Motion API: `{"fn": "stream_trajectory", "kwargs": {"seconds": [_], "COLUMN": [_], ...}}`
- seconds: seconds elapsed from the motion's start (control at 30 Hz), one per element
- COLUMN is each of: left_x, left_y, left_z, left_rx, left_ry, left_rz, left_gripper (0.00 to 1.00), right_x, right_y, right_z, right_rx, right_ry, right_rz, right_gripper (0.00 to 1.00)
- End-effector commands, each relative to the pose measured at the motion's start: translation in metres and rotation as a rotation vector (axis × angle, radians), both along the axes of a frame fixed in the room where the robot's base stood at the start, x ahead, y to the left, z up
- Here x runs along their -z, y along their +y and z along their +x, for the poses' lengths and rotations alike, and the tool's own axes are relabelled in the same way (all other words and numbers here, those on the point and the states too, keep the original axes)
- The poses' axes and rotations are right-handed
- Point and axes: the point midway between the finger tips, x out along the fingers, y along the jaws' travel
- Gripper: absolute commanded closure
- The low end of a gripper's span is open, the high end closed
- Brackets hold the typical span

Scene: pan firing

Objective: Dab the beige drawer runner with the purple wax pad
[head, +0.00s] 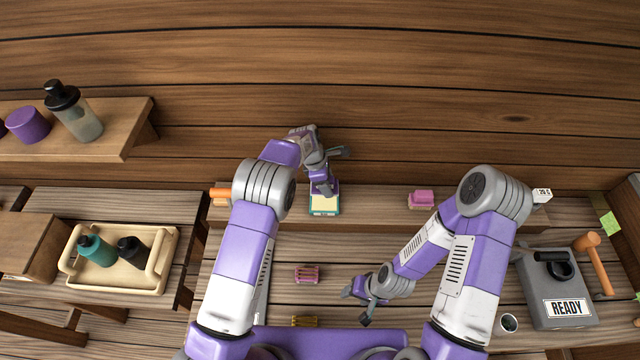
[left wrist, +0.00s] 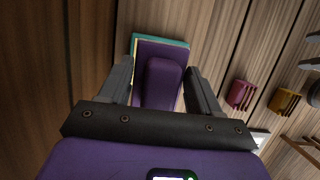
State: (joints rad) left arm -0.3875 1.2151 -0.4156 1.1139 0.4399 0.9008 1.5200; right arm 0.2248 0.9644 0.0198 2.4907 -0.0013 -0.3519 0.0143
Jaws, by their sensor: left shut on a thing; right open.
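My left gripper (head: 324,181) is over the raised ledge at the back, pointing down. It is shut on the purple wax pad (left wrist: 163,83), whose raised grip sits between the two fingers. Just beneath the pad is a cream-topped block with a teal edge (head: 324,207), partly hidden by the pad in the left wrist view (left wrist: 184,43). I cannot tell whether the pad touches it. No piece is clearly the beige drawer runner. A slotted dark pink piece (head: 306,274) and a slotted mustard piece (head: 304,321) lie on the bench. My right gripper (head: 360,305) is open and empty, low over the bench.
A pink block (head: 421,199) sits on the ledge, with an orange item (head: 219,195) at its left end. A grey READY box (head: 556,285) and an orange-headed hammer (head: 592,262) are right. A beige tray with bottles (head: 150,278) stands left. The bench middle is mostly clear.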

Motion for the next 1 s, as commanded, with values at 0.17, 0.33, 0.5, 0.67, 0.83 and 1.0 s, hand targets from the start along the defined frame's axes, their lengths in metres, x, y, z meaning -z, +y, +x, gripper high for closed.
{"fn": "stream_trajectory", "kwargs": {"seconds": [0.17, 0.33, 0.5, 0.67, 0.83, 1.0], "left_x": [0.012, 0.030, 0.048, 0.058, 0.059, 0.058], "left_y": [0.000, 0.000, 0.001, 0.001, 0.001, 0.001], "left_z": [0.000, 0.000, 0.000, 0.000, 0.000, 0.000], "left_rx": [0.000, 0.001, 0.001, 0.001, 0.002, 0.002], "left_ry": [0.001, 0.001, 0.001, 0.001, 0.000, 0.000], "left_rz": [0.001, 0.001, 0.000, 0.000, 0.000, 0.000], "left_gripper": [0.61, 0.61, 0.61, 0.61, 0.61, 0.61], "right_x": [0.008, 0.018, 0.028, 0.034, 0.034, 0.033], "right_y": [0.000, 0.000, 0.000, 0.000, 0.000, 0.000], "right_z": [0.000, 0.000, 0.000, 0.000, 0.000, 0.000], "right_rx": [0.000, 0.000, 0.000, 0.000, 0.000, 0.000], "right_ry": [0.000, 0.000, 0.000, 0.000, 0.000, 0.000], "right_rz": [0.000, 0.000, 0.000, 0.000, 0.000, 0.000], "right_gripper": [0.43, 0.43, 0.43, 0.43, 0.43, 0.43]}}
